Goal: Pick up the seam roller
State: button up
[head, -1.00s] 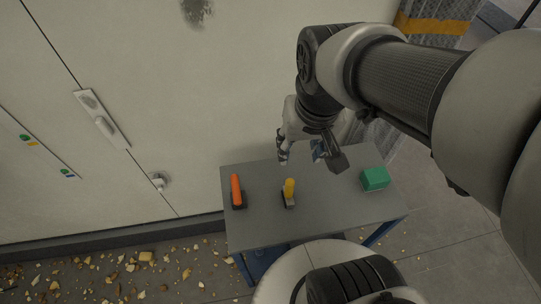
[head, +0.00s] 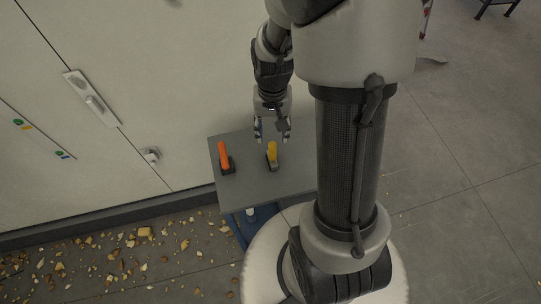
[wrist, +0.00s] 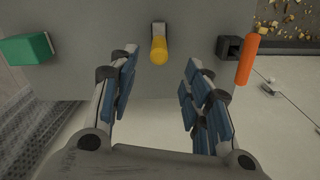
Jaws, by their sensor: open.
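A tool with an upright yellow handle (head: 272,148) and a grey foot stands on the grey table. In the wrist view its yellow handle (wrist: 159,51) shows between my fingertips. A second tool with an orange handle (head: 223,155) and a black block stands to its left; in the wrist view it is at the right (wrist: 246,60). I cannot tell for sure which one is the seam roller. My gripper (head: 272,138) is open and empty, pointing down above the table near the yellow-handled tool. No contact shows.
The table (head: 245,188) stands by a pale cabinet wall (head: 150,90) with handles. A green block (wrist: 26,49) lies on the table, at the left in the wrist view; my arm hides it in the head view. Yellowish debris (head: 145,232) litters the floor.

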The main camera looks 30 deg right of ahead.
aim_at(272, 144)
notch_tip(272, 144, down, 9)
jog(key=b, duration=0.3)
jog(key=shift+r, duration=0.1)
jog(key=shift+c, duration=0.3)
grip_shut()
